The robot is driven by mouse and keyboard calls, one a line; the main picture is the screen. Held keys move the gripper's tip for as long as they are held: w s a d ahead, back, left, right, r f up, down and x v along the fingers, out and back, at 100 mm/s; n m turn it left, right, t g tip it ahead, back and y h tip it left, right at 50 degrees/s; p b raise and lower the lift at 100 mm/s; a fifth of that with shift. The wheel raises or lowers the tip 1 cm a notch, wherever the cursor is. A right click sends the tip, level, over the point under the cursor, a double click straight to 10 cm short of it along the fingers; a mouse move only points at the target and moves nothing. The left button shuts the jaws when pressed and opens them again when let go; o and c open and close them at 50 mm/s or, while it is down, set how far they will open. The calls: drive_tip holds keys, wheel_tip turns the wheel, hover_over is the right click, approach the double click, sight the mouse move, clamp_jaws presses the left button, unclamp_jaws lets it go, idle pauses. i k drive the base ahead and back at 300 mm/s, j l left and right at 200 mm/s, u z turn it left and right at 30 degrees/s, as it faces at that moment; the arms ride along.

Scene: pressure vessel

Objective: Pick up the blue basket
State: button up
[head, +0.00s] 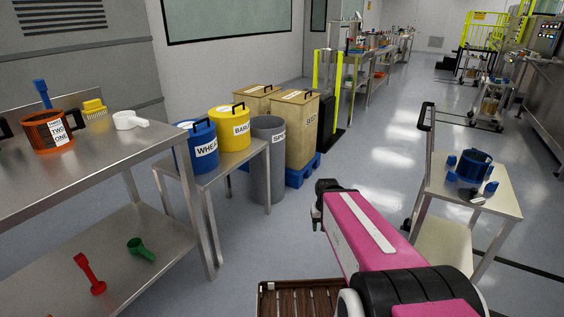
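The blue basket (474,165) is a round, dark blue container standing upright on the top of a small cart (506,204) at the right. Several small blue pieces lie close around it; I cannot tell whether they are parts of it. A small pale-and-dark item (476,197) lies in front of it. My pink arm reaches forward from the bottom. My gripper (318,214) is at its far end, left of the cart and well apart from the basket. The fingers are small and dark, and their opening does not show clearly. Nothing visible hangs from the gripper.
The cart's upright handle (428,117) rises on its left side. At left a steel table (110,155) bears an orange basket (52,133), a yellow brush and scoops. Blue and yellow drums (233,130), a grey bin and boxes stand behind. The floor (385,160) beyond my arm is clear.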

sight(474, 164)
drive_tip(key=u, duration=0.3)
drive_tip(key=z, duration=1.8)
drive_tip(key=l, duration=0.2)
